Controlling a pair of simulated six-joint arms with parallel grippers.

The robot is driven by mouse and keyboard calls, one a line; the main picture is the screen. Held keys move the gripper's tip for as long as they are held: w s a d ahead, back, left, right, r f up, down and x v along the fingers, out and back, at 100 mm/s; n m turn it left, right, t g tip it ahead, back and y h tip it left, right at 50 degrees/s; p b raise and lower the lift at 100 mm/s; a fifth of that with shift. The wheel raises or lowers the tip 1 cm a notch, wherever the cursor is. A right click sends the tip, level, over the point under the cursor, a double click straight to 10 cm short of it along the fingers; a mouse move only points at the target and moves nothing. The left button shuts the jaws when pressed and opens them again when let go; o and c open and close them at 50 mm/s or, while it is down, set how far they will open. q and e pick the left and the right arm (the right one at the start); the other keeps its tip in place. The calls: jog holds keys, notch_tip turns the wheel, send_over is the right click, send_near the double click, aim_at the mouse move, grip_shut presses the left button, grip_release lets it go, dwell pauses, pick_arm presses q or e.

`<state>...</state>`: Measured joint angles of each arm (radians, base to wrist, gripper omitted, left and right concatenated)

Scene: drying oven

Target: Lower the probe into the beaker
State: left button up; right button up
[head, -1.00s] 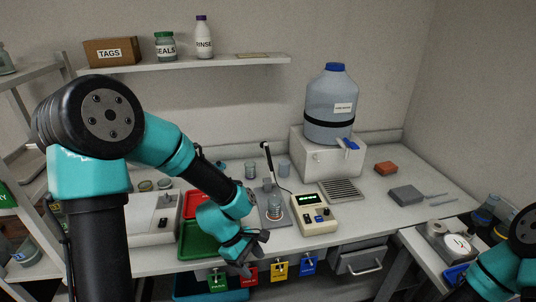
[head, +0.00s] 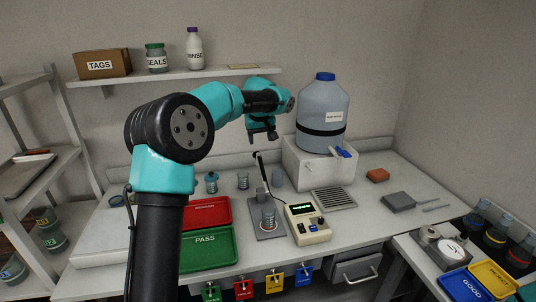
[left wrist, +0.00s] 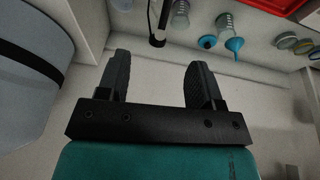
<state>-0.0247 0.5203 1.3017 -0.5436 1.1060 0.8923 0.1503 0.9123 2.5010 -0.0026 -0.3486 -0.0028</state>
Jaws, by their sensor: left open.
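In the head view the black probe (head: 260,172) stands tilted on a grey stand plate (head: 262,232) in the middle of the bench. Whether the tip is over the beaker is too small to tell. A cream meter (head: 307,223) with a lit display sits to the right. My left gripper (head: 263,137) hangs above and behind the probe, apart from it. The left wrist view shows its two fingers (left wrist: 155,80) spread, nothing between them. My right gripper is out of view.
A large water bottle (head: 322,105) on a white block stands right of my left gripper. Red (head: 206,212) and green (head: 207,248) trays lie left of the plate. A wall shelf (head: 180,76) holds a box and bottles. Small glassware stands behind the trays.

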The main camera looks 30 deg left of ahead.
pick_arm(q)
jog(key=shift+t+y, duration=0.3)
jog(key=shift+y, duration=0.4)
jog(key=r, duration=0.1)
jog(key=w+a+r, duration=0.1)
jog(key=r, duration=0.1)
jog(key=w+r, duration=0.1)
jog(key=shift+a+r, duration=0.2)
jog(key=shift+a, duration=0.05)
jog(key=shift+f, duration=0.1)
jog(key=x, duration=1.7)
jog(key=shift+f, duration=0.2)
grip_shut()
